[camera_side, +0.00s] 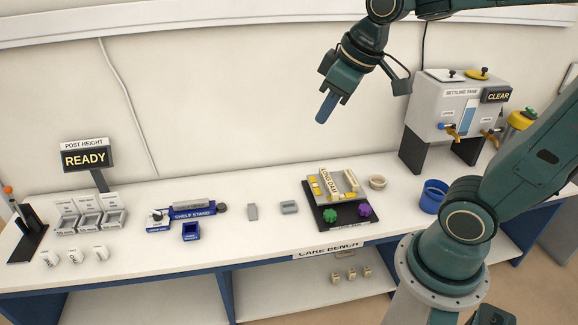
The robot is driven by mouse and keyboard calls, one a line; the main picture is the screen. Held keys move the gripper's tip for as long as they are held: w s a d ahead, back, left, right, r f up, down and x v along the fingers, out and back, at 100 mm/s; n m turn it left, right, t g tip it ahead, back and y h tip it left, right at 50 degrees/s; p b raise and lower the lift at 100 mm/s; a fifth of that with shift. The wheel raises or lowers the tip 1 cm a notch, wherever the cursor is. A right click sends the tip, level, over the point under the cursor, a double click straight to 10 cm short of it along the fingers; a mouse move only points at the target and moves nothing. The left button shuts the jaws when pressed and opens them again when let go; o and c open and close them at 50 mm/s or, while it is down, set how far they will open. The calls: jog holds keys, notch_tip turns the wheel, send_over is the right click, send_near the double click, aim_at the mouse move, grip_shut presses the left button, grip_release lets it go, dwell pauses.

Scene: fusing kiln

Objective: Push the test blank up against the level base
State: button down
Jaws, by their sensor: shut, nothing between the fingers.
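My gripper (327,107) is shut and empty, pointing down high above the back of the bench, well clear of everything on it. A small flat grey piece (252,212) lies near the middle of the bench and looks like the test blank. A grey block (289,207) with a lighter top sits to its right, with a gap of bare bench between them. It may be the level base, but no readable label confirms either one.
A dark tray (318,217) with green and purple pieces is to the right. A tank (440,105) stands at the back right. Bench front is mostly clear.

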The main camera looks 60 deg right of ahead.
jog(key=w+d+f+n, duration=0.1)
jog(key=w+d+f, duration=0.15)
jog(key=w, duration=0.35)
jog(key=w+d+f+n, duration=0.1)
jog(key=w+d+f, duration=0.15)
jog(key=w, duration=0.45)
jog(key=n+g+y, duration=0.2)
jog(key=n, duration=0.2)
send_over(265, 213)
jog(key=s, duration=0.3)
notch_tip(265, 213, down, 23)
jog(key=d+f+n, duration=0.1)
jog(key=d+f, duration=0.2)
jog(key=f, duration=1.1)
jog(key=shift+s+d+y, duration=0.15)
jog(key=shift+d+y, duration=0.05)
jog(key=shift+y, duration=0.1)
jog(key=x, duration=1)
jog(key=shift+a+f, duration=0.1)
jog(key=shift+f, duration=0.05)
jog(key=shift+s+d, duration=1.45)
